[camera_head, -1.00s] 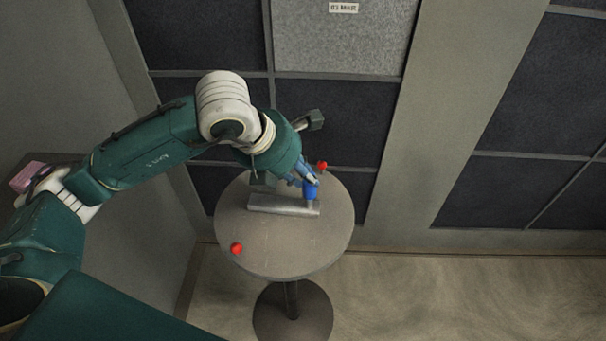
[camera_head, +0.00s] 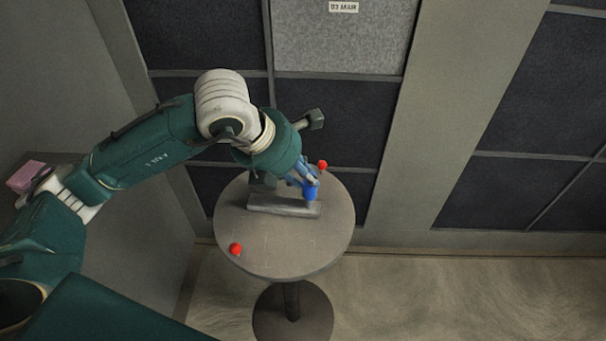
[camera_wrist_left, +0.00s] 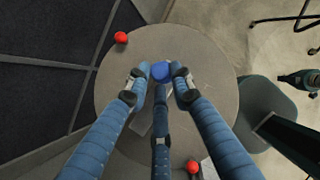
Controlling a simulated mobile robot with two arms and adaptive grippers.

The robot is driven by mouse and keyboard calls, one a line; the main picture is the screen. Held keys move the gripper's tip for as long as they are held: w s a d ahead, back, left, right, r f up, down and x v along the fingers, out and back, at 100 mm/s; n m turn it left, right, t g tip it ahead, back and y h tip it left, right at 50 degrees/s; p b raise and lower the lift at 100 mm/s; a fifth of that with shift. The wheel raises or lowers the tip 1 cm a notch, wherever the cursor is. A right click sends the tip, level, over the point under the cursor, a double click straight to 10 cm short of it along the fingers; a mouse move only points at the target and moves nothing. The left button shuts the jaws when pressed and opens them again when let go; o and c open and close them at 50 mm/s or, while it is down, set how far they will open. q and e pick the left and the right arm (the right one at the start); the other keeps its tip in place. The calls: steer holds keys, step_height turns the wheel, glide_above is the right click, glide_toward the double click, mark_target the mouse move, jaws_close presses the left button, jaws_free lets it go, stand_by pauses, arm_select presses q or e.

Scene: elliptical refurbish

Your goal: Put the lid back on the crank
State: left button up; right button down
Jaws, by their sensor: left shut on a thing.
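A grey bar, apparently the crank (camera_head: 275,206), lies on the round table (camera_head: 270,240). A blue rounded piece, which may be the lid (camera_head: 310,194), is at the bar's right end in the head view. My left gripper (camera_head: 308,184) reaches down from above and is shut on the blue piece. In the left wrist view, the blue piece (camera_wrist_left: 160,71) sits between my left gripper's fingertips (camera_wrist_left: 159,80). I cannot tell whether the blue piece is seated on the bar or just above it. Fingers hide part of the bar. My right gripper is not in view.
A red ball-like piece (camera_head: 235,249) lies near the table's front left edge. Another red piece (camera_head: 322,165) is near the back edge. A panelled wall (camera_head: 345,105) stands close behind. The table's front and right parts are clear.

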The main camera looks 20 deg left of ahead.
arm_select(q)
steer(key=o, duration=1.3)
steer(key=shift+r, duration=0.15)
step_height(320, 180, up, 7)
steer(key=p, duration=0.3)
steer(key=shift+p, duration=0.4)
jaws_close()
steer(key=shift+f, duration=0.35)
stand_by(0.9)
